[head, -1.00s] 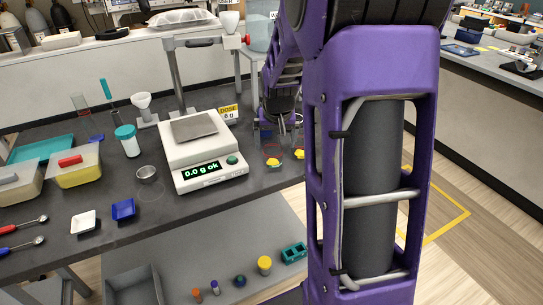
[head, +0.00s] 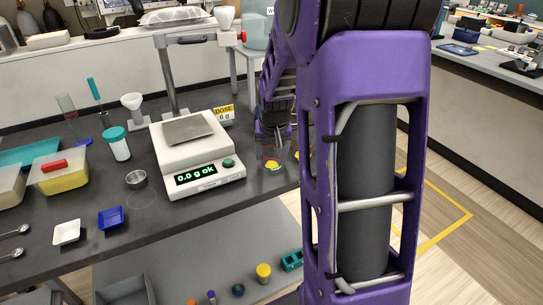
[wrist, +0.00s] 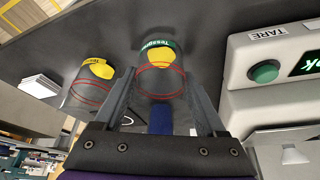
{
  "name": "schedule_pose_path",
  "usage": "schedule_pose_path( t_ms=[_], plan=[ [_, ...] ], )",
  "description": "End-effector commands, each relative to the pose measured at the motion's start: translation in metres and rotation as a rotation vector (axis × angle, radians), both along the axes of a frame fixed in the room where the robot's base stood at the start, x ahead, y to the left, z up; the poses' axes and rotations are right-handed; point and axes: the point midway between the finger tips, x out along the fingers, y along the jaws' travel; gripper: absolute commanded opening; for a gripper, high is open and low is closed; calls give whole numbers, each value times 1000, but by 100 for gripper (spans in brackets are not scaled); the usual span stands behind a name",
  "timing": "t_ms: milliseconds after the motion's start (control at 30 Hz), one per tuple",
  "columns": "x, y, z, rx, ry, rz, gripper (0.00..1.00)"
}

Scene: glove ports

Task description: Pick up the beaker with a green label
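The beaker with a green label (wrist: 160,68) is clear glass with red lines and yellow contents. In the wrist view it lies ahead of and between the fingertips of my gripper (wrist: 162,85), which is open. I cannot tell whether either finger touches it. In the head view the beaker (head: 273,165) stands on the dark bench right of the balance, with my gripper (head: 275,148) at it, partly hidden by my arm. A second similar beaker with yellow contents (wrist: 92,85) stands left of it in the wrist view, close to the left finger.
The white balance (head: 197,155) stands close beside the green-labelled beaker; its TARE button (wrist: 264,71) shows in the wrist view. A lower shelf (head: 205,250) holds small coloured items. Bare bench lies in front of the balance.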

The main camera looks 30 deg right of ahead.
Motion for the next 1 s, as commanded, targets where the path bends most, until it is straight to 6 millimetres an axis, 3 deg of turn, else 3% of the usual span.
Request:
schedule_pose_path(
  t_ms=[33, 300, 633, 1000],
  plan=[
    [0, 0, 0, 0, 0, 0, 62],
    [0, 0, 0, 0, 0, 0, 15],
    [1, 0, 11, -1, -3, 0, 15],
    [1, 0, 82, -1, -5, 1, 15]
  ],
)
